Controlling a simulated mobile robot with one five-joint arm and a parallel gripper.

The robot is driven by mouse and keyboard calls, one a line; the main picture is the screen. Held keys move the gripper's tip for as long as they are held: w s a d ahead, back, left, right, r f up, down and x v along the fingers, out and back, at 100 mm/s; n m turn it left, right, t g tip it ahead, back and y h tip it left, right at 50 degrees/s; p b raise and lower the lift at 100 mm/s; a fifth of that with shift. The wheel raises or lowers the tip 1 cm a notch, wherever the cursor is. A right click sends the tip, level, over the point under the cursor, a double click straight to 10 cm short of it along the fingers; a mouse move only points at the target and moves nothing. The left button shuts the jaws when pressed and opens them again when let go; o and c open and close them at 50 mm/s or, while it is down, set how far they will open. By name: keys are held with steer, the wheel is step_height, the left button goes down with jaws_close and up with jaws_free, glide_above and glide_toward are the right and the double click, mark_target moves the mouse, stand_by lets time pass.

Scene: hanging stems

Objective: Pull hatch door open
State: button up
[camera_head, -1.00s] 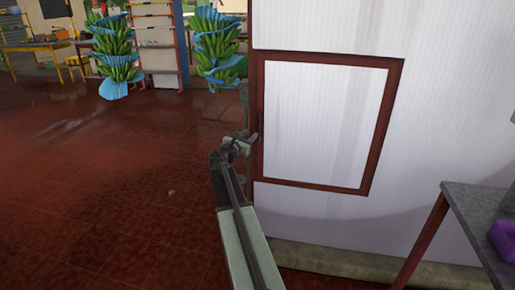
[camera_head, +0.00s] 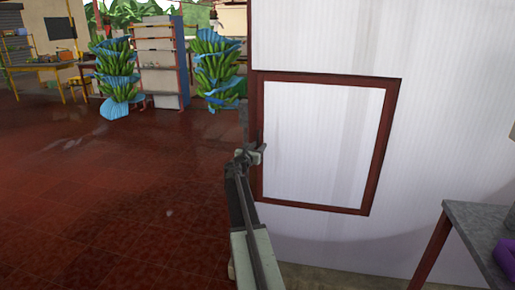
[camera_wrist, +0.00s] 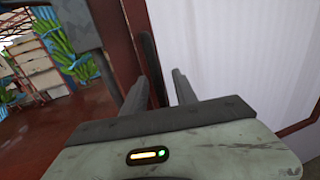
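The hatch door (camera_head: 322,140) is a white ribbed panel in a dark red frame, set in a white wall, and it looks shut. A dark upright handle (camera_wrist: 147,55) is on the frame's left side in the wrist view. My gripper (camera_head: 260,150) is at the left edge of the hatch in the head view, in front of the frame. In the wrist view my gripper (camera_wrist: 160,80) is open, with its fingers apart. The handle lies ahead between the finger lines, closer to the left finger. I cannot tell whether a finger touches it.
A grey table (camera_head: 480,228) with a purple object (camera_head: 506,258) stands at the lower right. Banana bunches with blue covers (camera_head: 217,70) hang at the back left near a shelf (camera_head: 160,58). The red tiled floor (camera_head: 110,190) on the left is clear.

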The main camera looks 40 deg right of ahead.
jaws_close()
steer(key=shift+s, duration=0.1)
stand_by(1.1)
